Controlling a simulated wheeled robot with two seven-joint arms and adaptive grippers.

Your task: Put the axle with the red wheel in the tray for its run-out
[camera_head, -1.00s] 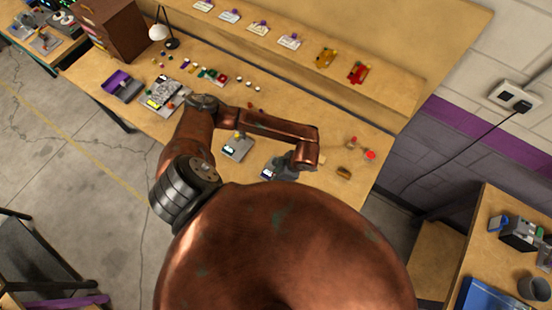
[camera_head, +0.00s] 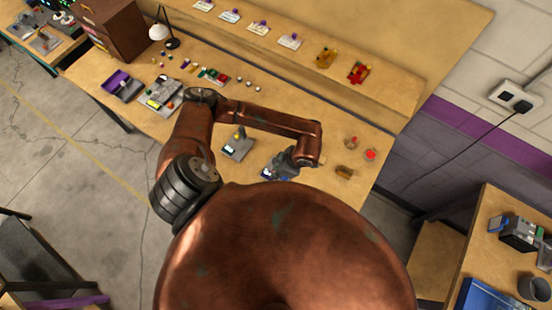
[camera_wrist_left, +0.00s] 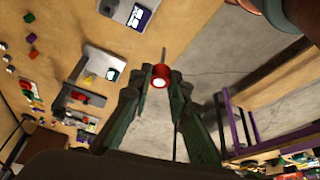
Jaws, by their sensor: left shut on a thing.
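My left gripper (camera_wrist_left: 158,84) is shut on the axle with the red wheel (camera_wrist_left: 159,81) in the left wrist view. The wheel faces the camera with a pale centre, and its thin axle sticks out beyond the fingertips. In the head view the left gripper (camera_head: 286,163) is over the bench, partly covering a grey plate with a dark screen (camera_head: 268,173). The held axle cannot be made out there. Another grey plate with a screen (camera_head: 237,148) lies to its left. I cannot tell which piece is the run-out tray. My right gripper is not in view.
A purple-and-grey bin (camera_head: 122,85) and a grey rack (camera_head: 162,92) are on the bench's left. A red round part (camera_head: 371,155) and a brown piece (camera_head: 345,172) lie right of the gripper. A raised shelf (camera_head: 410,92) runs along the back.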

